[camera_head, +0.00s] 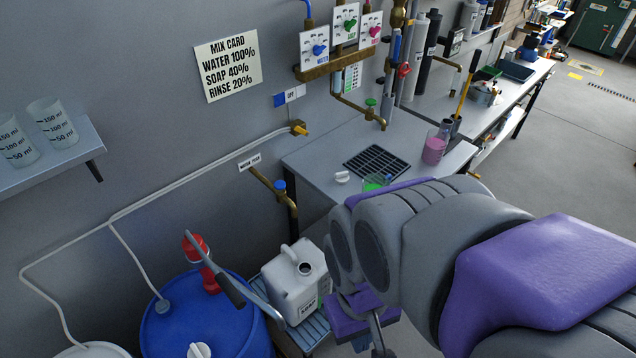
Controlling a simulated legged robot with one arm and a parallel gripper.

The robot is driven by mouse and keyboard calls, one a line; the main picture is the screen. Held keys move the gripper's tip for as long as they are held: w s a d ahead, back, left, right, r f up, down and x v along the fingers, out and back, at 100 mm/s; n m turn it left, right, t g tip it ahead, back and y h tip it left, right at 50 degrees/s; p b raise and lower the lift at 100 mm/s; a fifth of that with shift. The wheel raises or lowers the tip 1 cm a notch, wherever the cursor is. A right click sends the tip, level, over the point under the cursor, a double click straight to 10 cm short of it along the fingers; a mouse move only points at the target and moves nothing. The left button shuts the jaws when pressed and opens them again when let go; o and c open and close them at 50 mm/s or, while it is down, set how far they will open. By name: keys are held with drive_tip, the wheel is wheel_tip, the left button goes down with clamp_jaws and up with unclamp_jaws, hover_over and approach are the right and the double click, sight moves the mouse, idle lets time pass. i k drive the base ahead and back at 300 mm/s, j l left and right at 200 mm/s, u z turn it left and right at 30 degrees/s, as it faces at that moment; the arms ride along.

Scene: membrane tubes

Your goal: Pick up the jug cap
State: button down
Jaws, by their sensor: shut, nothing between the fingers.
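A small white cap (342,177) lies on the grey bench top (318,160), just left of a black drain grate. It looks like the jug cap. The white jug (290,290) stands lower down on a small slatted stand, its mouth uncovered. My arm comes in from the right, and my gripper (376,338) hangs at the bottom edge, right of the jug and well below the bench top. It is shut and empty, apart from the cap. Its lower end is cut off by the frame.
A blue drum (195,320) with a red hand pump (200,250) stands left of the jug. The black grate (376,163), a beaker of green liquid (375,183) and a beaker of pink liquid (433,151) are on the bench. A brass tap (272,188) juts from the wall.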

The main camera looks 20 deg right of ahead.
sight(341, 178)
drive_tip(key=i+l, duration=0.15)
drive_tip(key=l, duration=0.25)
drive_tip(key=i+l+u, duration=0.1)
drive_tip(key=l, duration=0.3)
drive_tip(key=i+l, duration=0.25)
drive_tip(key=l, duration=0.15)
drive_tip(key=i+l+u, duration=0.1)
drive_tip(key=l, duration=0.3)
drive_tip(key=i, duration=0.05)
